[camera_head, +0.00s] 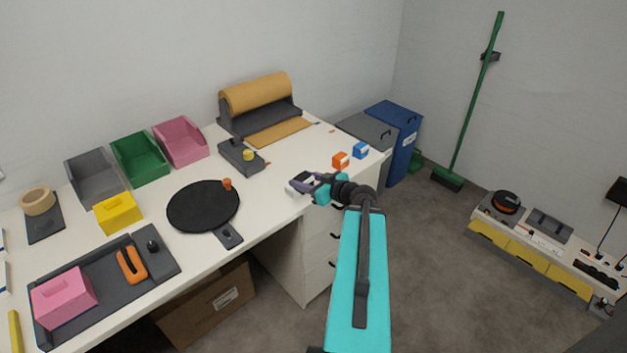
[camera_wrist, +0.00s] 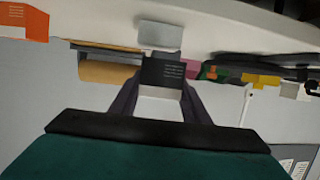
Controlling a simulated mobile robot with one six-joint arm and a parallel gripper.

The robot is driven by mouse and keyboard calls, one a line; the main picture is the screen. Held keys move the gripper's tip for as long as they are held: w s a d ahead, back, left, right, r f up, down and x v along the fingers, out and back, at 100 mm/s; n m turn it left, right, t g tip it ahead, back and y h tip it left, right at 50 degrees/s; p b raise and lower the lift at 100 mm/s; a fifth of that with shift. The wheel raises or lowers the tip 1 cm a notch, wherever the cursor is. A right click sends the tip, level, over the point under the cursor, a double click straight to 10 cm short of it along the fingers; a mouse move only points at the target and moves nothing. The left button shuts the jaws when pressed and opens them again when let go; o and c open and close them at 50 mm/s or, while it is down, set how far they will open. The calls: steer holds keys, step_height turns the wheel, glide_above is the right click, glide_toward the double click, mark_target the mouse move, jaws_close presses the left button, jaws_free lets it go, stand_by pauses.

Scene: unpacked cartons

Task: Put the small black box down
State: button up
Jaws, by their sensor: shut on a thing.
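The small black box (camera_wrist: 163,72) is dark with pale lines of print and sits between the fingers of my gripper (camera_wrist: 162,80) in the wrist view. A white face shows below the dark part. In the head view the box (camera_head: 300,182) shows small, dark and white, at the end of my gripper (camera_head: 313,186), near the front right edge of the white table (camera_head: 285,206). My gripper is shut on it. Whether the box touches the tabletop cannot be told. The far fingertip is partly hidden in the head view.
Drawers (camera_head: 318,250) are below.

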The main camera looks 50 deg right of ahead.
steer(key=w+a+r+n+y, duration=0.1)
steer(key=w+a+n+y, duration=0.15)
steer(key=a, duration=0.35)
steer(key=w+a+r+n+g+y, duration=0.1)
steer(key=w+a+y, duration=0.1)
steer(key=w+a, duration=0.35)
steer(key=w+a+r+n+y, duration=0.1)
steer(key=a+r+n+y, duration=0.1)
steer(key=a, duration=0.6)
steer(key=a+r+n+g+y, duration=0.1)
steer(key=a+n+g+y, duration=0.1)
steer(key=a, duration=0.9)
steer(key=w+a+r+n+g+y, duration=0.1)
steer(key=a+r+n+g+y, duration=0.1)
steer(key=a, duration=1)
steer(key=shift+w+n+g+y, duration=0.25)
steer(key=shift+n+g+y, duration=0.35)
steer(key=shift+n+y, duration=0.15)
